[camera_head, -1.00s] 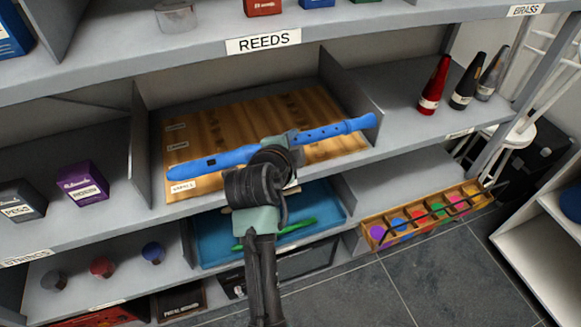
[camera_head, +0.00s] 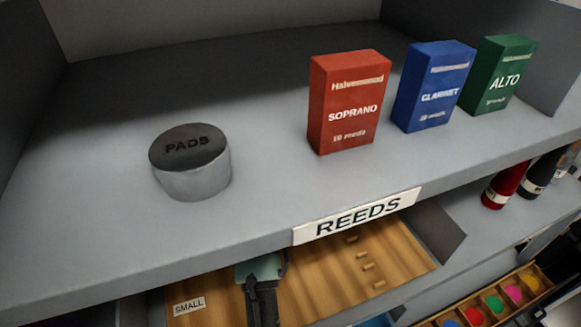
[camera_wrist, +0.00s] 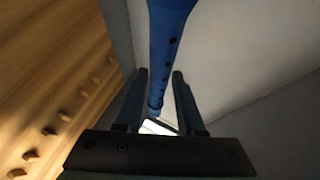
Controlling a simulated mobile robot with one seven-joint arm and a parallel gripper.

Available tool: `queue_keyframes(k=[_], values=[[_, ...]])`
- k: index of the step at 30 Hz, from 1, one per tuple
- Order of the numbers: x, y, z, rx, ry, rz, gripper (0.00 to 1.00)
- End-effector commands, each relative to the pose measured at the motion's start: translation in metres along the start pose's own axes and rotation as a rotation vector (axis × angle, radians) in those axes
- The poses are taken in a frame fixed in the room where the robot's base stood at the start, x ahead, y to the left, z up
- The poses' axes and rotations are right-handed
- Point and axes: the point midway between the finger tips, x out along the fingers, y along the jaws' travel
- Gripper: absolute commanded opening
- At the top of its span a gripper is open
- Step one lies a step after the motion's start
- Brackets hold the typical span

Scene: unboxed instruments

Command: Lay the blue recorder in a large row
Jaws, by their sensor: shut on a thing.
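The blue recorder (camera_wrist: 168,35) runs lengthwise between the two dark fingers of my gripper (camera_wrist: 158,82) in the wrist view. My gripper is shut on it. The wooden pegged board (camera_wrist: 50,75) lies to the left there, with a line of short pegs; I cannot tell whether the recorder touches it. In the head view, the board (camera_head: 400,262) shows below the upper shelf, with a SMALL label (camera_head: 188,306) at its front left. My arm reaches in over the board; the upper shelf hides the gripper's fingers, the recorder and the board's rear rows.
The upper shelf edge with its REEDS label (camera_head: 357,216) overhangs the board. On that shelf stand a PADS tin (camera_head: 190,165), a red box (camera_head: 347,100), a blue box (camera_head: 432,88) and a green box (camera_head: 497,75). A grey divider (camera_head: 440,230) stands right of the board.

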Motion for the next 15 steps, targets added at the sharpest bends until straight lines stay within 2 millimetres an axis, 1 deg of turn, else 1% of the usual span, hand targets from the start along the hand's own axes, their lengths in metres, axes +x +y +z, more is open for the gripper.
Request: queue_keyframes(k=[1,6,9,15], values=[[0.007,0.018,0.004,0.004,0.001,-0.008,0.00],[0.016,0.042,0.010,0.012,0.001,-0.023,0.00],[0.019,0.050,0.011,0.016,0.001,-0.029,0.00],[0.022,0.055,0.013,0.018,0.001,-0.034,0.00]])
